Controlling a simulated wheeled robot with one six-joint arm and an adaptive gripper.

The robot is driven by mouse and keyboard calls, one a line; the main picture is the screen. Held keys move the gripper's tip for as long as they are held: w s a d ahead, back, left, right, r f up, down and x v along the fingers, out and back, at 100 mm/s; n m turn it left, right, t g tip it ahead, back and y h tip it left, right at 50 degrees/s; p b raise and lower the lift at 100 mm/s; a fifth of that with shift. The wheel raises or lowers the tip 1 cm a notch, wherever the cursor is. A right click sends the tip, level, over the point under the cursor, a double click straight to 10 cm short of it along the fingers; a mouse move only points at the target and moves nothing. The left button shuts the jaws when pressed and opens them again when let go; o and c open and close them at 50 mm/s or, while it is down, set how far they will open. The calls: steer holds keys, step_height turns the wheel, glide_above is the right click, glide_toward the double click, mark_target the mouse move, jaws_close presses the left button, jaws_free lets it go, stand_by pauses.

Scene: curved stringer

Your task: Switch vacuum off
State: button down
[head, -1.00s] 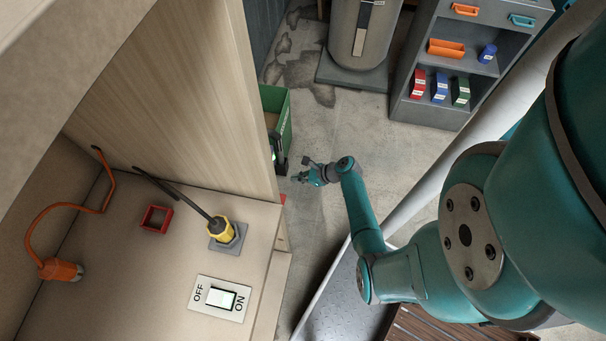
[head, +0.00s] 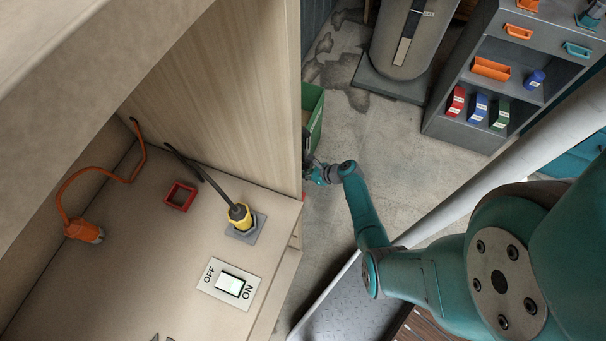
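A white rocker switch (head: 230,285) sits on a light plate on the wooden surface at lower middle. The plate reads OFF at its left end and ON at its right end. I cannot tell surely which side is pressed. My gripper (head: 309,173) is at the end of my teal arm, outside the wooden enclosure, beyond its right-hand panel edge and well apart from the switch. It is small and partly hidden by the panel edge, so its fingers cannot be made out.
A yellow plug (head: 240,217) with a black cable stands behind the switch. A red square frame (head: 180,196) and an orange connector (head: 84,231) lie left. A wooden panel (head: 235,95) stands between them and a green bin (head: 315,118). A grey shelf (head: 464,136) stands at right.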

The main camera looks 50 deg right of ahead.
steer(key=shift+w+a+r, duration=0.1)
steer(key=shift+w, duration=0.15)
steer(key=shift+r, duration=0.8)
steer(key=shift+s, duration=0.15)
